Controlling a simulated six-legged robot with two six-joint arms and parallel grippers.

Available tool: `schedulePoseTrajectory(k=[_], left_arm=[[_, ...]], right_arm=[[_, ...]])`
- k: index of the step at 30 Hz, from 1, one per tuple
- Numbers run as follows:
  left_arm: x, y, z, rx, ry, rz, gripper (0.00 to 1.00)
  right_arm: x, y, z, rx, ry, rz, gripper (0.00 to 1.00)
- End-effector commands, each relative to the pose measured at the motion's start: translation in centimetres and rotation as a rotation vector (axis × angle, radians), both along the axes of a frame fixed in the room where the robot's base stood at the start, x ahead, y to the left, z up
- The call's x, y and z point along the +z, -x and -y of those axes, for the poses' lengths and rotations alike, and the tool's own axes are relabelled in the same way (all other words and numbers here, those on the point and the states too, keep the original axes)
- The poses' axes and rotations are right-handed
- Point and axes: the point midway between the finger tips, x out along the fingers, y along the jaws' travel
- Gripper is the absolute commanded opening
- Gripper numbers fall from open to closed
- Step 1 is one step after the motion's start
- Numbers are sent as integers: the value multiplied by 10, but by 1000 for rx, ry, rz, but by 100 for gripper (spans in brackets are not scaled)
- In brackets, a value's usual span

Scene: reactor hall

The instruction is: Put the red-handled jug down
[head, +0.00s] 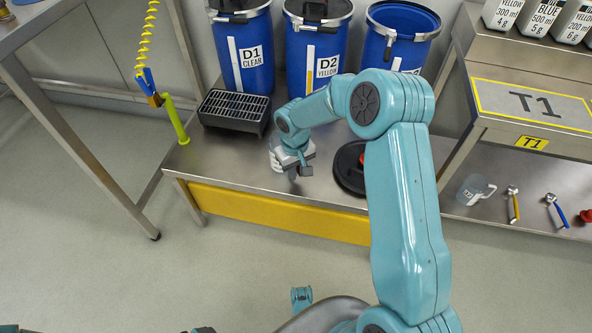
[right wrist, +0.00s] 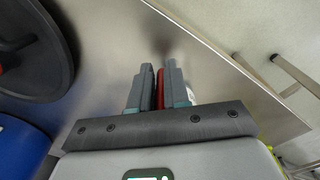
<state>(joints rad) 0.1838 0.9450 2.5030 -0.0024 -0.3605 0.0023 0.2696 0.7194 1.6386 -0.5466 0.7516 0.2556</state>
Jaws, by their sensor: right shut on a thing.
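My right gripper (head: 297,173) is low over the steel bench (head: 235,170), in front of the blue drums. In the right wrist view its two grey fingers (right wrist: 156,80) are shut on a red strip, the handle of the red-handled jug (right wrist: 160,88). The jug's body is mostly hidden by the gripper. A pale patch beside the hand in the head view may be part of it. I cannot tell whether the jug touches the bench. My left gripper does not show.
A black lid with a red knob (head: 347,180) lies right of the gripper. A black grated tray (head: 233,112) stands at the left rear. Drums D1 (head: 240,50) and D2 (head: 316,45) stand behind. A jug (head: 471,190) with a pale handle stands under table T1 (head: 530,103).

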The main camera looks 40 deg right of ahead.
Motion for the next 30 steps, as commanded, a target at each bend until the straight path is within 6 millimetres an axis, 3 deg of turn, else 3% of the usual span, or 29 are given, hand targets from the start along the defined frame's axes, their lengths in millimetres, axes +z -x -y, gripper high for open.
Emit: schedulePoseTrajectory(k=[4,5,6,7,14,18,30], left_arm=[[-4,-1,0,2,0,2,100],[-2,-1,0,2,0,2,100],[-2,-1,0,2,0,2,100],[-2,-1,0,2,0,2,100],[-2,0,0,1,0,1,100],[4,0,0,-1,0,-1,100],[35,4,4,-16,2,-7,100]], right_arm=[[-5,0,0,0,0,0,0],[-3,0,0,0,0,0,25],[-3,0,0,0,0,0,38],[-3,0,0,0,0,0,41],[-2,0,0,0,0,0,41],[7,0,0,0,1,1,41],[95,0,-2,0,0,3,41]])
